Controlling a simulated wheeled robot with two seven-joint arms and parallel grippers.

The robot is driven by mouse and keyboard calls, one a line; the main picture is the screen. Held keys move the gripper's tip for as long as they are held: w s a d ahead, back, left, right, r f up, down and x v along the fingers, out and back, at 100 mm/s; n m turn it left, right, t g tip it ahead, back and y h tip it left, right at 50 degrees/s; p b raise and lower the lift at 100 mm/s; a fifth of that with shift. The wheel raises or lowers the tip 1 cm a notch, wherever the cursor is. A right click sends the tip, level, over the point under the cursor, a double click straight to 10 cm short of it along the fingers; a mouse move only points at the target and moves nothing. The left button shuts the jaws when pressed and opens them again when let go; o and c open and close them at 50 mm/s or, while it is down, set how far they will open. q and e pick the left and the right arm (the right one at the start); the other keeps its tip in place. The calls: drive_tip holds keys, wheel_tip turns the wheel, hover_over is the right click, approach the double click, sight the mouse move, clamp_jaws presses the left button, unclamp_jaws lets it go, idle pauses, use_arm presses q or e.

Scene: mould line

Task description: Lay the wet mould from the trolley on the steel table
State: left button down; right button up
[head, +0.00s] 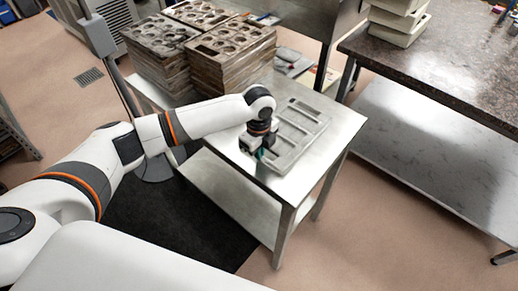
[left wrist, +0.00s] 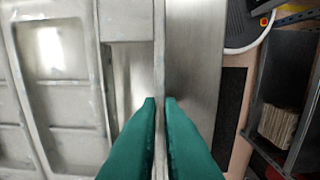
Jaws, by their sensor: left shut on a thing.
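A grey rectangular mould (head: 300,128) with shallow compartments lies flat over the steel table (head: 333,142), near its front part. It seems to rest on the top; I cannot tell whether a thin gap is left under it. My left gripper (head: 262,148) is at the mould's near-left edge. In the left wrist view the green fingers (left wrist: 160,103) are shut on the mould's thin rim (left wrist: 159,45), with compartments to the left and bare steel table (left wrist: 193,65) to the right. My right gripper is not in view. I cannot pick out a trolley for certain.
Tall stacks of brown moulds (head: 233,65) stand on the back of the steel table. A few small flat items (head: 291,60) lie beside them. A dark stone-topped bench (head: 440,58) with pale trays (head: 397,22) is at the right. A thin post (head: 122,92) stands left of the table.

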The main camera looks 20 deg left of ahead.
use_arm(q)
drive_tip(key=shift+f, duration=0.3)
drive_tip(key=c, duration=1.6)
unclamp_jaws()
wheel_tip(320, 180, up, 12)
drive_tip(key=b, duration=0.2)
drive_tip(key=shift+b, duration=0.3)
drive_tip(key=shift+s, duration=0.1)
